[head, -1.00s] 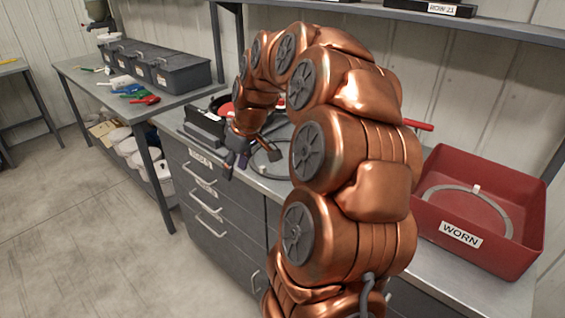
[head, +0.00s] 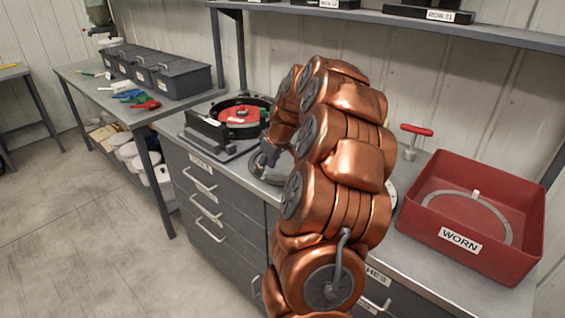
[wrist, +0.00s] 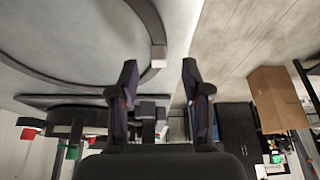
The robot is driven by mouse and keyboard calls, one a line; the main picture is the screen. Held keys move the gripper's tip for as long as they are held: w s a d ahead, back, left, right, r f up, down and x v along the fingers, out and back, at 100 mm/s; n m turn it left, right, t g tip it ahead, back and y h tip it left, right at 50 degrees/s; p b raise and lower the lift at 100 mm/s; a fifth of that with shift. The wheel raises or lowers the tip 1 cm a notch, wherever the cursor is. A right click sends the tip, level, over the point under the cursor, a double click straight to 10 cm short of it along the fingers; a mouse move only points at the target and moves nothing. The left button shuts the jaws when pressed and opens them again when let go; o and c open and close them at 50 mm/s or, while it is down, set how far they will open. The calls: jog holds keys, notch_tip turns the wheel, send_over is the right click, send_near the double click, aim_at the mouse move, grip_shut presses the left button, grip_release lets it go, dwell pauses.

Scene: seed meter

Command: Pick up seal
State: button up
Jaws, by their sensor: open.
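A dark ring, which I take for the seal (wrist: 80,84), lies on the pale bench top in the wrist view. It has a small light grey tab (wrist: 158,56) on its edge. My gripper (wrist: 160,84) is open and empty, with its two fingers apart near the tabbed edge of the ring. Whether a finger touches the ring I cannot tell. In the head view my gripper (head: 268,158) is low over the bench, partly hidden behind my arm. Another grey ring (head: 487,207) with a light tab lies in the red bin marked WORN (head: 530,240).
The seed meter (head: 212,137) with a red disc (head: 238,115) stands left of my gripper. A red-handled tool (head: 416,130) stands behind, beside the red bin. A shelf (head: 350,18) runs above the bench. Grey lidded bins (head: 180,80) stand on the far left table.

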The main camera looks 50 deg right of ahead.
jog(key=shift+p+x, duration=0.3)
jog(key=shift+x, duration=1.15)
jog(key=shift+d, duration=0.1)
jog(key=shift+c, duration=0.4)
grip_shut()
